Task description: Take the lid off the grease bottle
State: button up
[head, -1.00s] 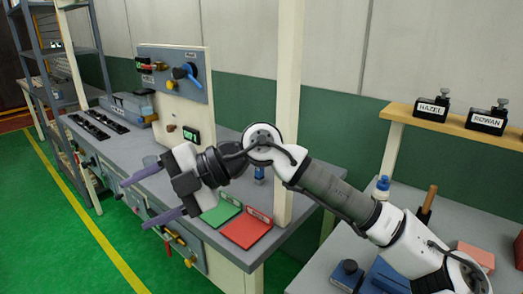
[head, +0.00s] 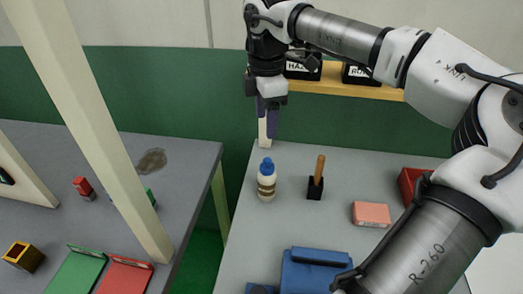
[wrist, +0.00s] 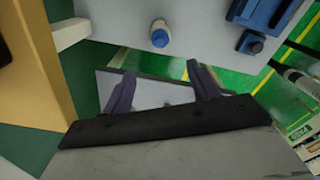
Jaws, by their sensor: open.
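The grease bottle (head: 266,184) is a white bottle with a brown label, upright on the grey bench at the right. Its blue lid (head: 267,164) is on top. In the wrist view the lid (wrist: 159,39) shows from above, beyond my fingertips. My gripper (head: 267,132) points down above and behind the bottle in the head view, apart from it. Its two purple fingers (wrist: 160,76) are spread with nothing between them.
A wooden-handled tool in a black holder (head: 316,180), a pink block (head: 371,214) and a blue case (head: 312,270) share the bench. A wooden shelf (head: 345,83) with black labelled items is behind my arm. A cream post (head: 95,120) stands left; a gap separates the two benches.

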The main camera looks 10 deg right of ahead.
jog(key=b, duration=0.5)
send_over(267, 159)
jog(key=f, duration=0.8)
jog(key=shift+s+a, duration=0.15)
jog(key=shift+a, duration=0.05)
jog(key=f, duration=0.2)
jog(key=f+b, duration=0.1)
jog(key=f, duration=0.2)
jog(key=shift+d+f+b, duration=0.25)
jog(key=shift+f+b, duration=0.1)
jog(key=shift+b, duration=0.05)
jog(key=shift+r, duration=0.1)
jog(key=c, duration=1.1)
jog(key=shift+o, duration=0.2)
jog(key=shift+r, duration=0.1)
notch_tip(267, 159, up, 9)
jog(key=p, duration=0.4)
jog(key=shift+p, duration=0.35)
notch_tip(267, 159, down, 5)
jog(key=b, duration=0.5)
jog(key=shift+r, duration=0.3)
